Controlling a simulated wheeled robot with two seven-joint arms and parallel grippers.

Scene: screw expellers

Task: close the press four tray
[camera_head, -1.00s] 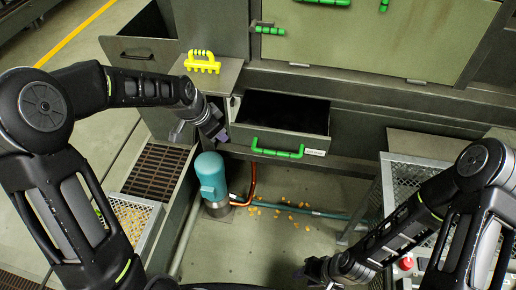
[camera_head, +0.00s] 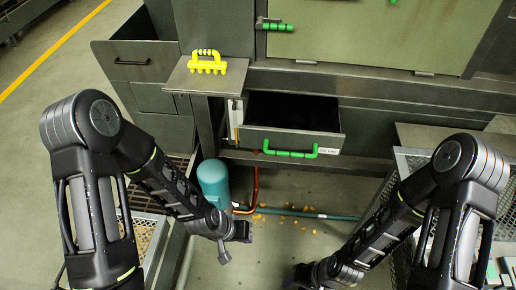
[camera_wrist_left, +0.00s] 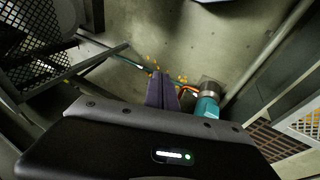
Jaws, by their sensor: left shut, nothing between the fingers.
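The press tray is a dark metal drawer (camera_head: 291,142) with a green bar handle (camera_head: 290,152) and a small white label too small to read. It stands pulled out below the green press door, and its dark inside shows. My left gripper (camera_head: 241,231) hangs over the floor, below and left of the tray and apart from it. In the left wrist view its purple fingers (camera_wrist_left: 162,90) are together with nothing between them. My right gripper (camera_head: 304,275) is low at the bottom of the head view, away from the tray; its fingers are not clear.
A teal motor (camera_head: 213,181) stands on the floor left of the tray, with hoses and scattered yellow bits beside it. A mesh-sided frame (camera_head: 408,162) stands at right. Floor before the tray is open.

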